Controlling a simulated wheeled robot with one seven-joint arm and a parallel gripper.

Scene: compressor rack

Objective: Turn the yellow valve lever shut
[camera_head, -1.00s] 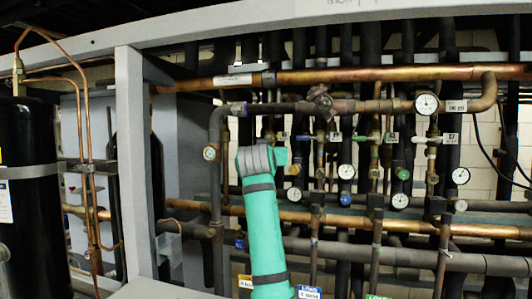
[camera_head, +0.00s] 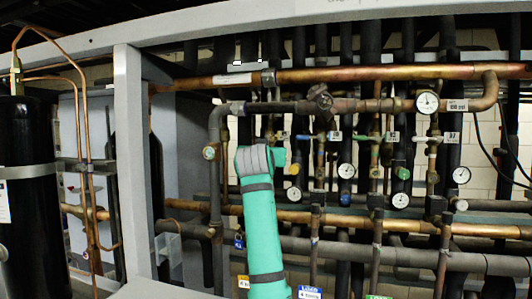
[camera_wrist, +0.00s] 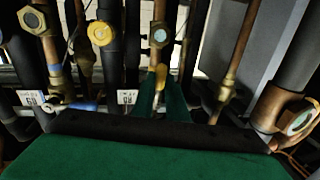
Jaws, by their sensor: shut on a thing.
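The yellow valve lever (camera_wrist: 160,77) shows in the wrist view as a small yellow strip beside a vertical copper pipe. My gripper (camera_wrist: 163,92) has its two green fingers on either side of the lever and is shut on it. The valve body is largely hidden by the fingers and the dark edge of my gripper.
A blue-handled lever (camera_wrist: 84,106) and a yellow round cap (camera_wrist: 101,33) are close by on neighbouring pipes. A thick pipe with a sight glass (camera_wrist: 300,121) stands at the right. A grey frame post (camera_head: 134,160) and several gauges (camera_head: 427,103) surround the crowded pipes.

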